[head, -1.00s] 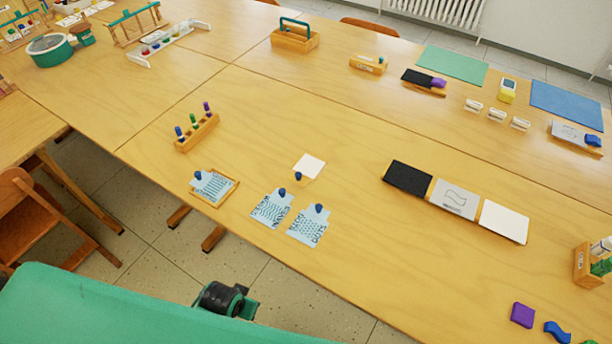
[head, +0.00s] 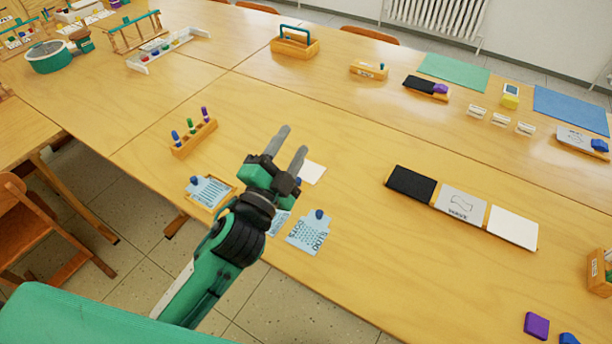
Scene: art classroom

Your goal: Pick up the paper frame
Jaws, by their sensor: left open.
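No thing is clearly marked as the paper frame. A shallow wooden frame (head: 217,206) lies near the front edge of the near table, left of my left gripper, with a blue patterned plate (head: 208,191) in it. A white square sheet (head: 313,173) lies just right of my gripper's fingers, partly hidden by them. My left gripper (head: 294,141) is open and empty above the table, its fingers pointing away toward the back. A patterned plate with a blue knob (head: 309,234) lies right of my wrist; another beside it (head: 279,222) is mostly hidden. My right gripper is out of view.
A wooden rack with coloured pegs (head: 193,137) stands behind the frame. A black, grey and white panel row (head: 461,205) lies to the right. A purple block (head: 536,325) is at lower right. The table's middle (head: 350,130) is clear. Several items stand on the far table.

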